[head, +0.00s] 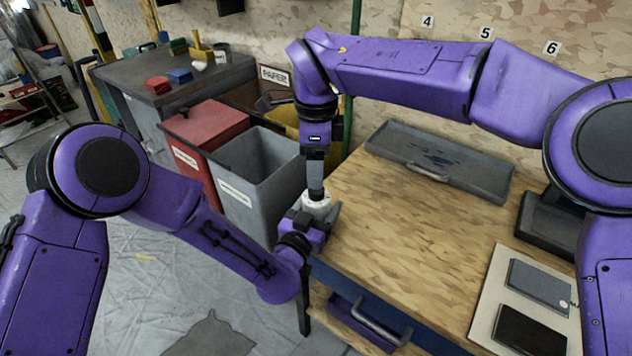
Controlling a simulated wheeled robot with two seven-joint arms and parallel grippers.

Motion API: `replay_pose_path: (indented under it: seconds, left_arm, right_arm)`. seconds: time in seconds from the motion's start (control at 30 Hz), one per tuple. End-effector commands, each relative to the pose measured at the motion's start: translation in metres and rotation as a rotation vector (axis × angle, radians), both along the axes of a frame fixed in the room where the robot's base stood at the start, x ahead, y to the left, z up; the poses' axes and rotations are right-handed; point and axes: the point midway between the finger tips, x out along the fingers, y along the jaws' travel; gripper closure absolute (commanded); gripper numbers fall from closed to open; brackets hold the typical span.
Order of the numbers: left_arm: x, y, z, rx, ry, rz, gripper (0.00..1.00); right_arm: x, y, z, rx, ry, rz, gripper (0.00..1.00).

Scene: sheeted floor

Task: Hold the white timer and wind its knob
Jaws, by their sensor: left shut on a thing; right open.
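The white timer (315,205) is small and partly hidden at the left edge of the wooden tabletop (400,215). My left gripper (319,218) is shut on it from below, its grey fingers showing beside the white body. My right gripper (315,187) points straight down from above, with its fingertips right at the timer's top. It is open; whether its fingers touch the knob I cannot tell. The knob itself is hidden by my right gripper.
Behind the timer stand a grey bin (258,170), a red bin (208,135) and a yellow bin (289,121). A grey tray (478,175) lies at the tabletop's back. A pale board (487,300) with two dark flat devices lies at the right. The tabletop's middle is clear.

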Motion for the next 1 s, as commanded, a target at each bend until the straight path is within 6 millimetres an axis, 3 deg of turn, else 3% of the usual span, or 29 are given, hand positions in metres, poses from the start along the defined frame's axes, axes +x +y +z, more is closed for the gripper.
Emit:
replay_pose_path:
  seconds: [0.1,0.23,0.57,0.77,1.0]
  left_arm:
    - [0.000,0.000,0.000,0.000,0.000,0.000,0.67]
    - [0.000,0.000,0.000,0.000,0.000,0.000,0.67]
    - [0.000,0.000,0.000,0.000,0.001,0.000,0.67]
    - [0.000,0.000,0.000,0.000,0.001,0.000,0.67]
    - [0.000,0.000,0.000,0.000,0.001,-0.001,0.67]
  right_arm:
    - [-0.001,0.000,-0.026,-0.001,0.003,0.000,0.39]
    - [0.000,0.000,-0.044,0.000,0.000,-0.001,0.39]
    - [0.000,0.000,-0.051,0.001,-0.001,-0.002,0.39]
    - [0.000,0.000,-0.051,0.001,-0.001,-0.002,0.95]
    - [0.000,0.000,-0.051,0.002,-0.002,-0.014,0.96]
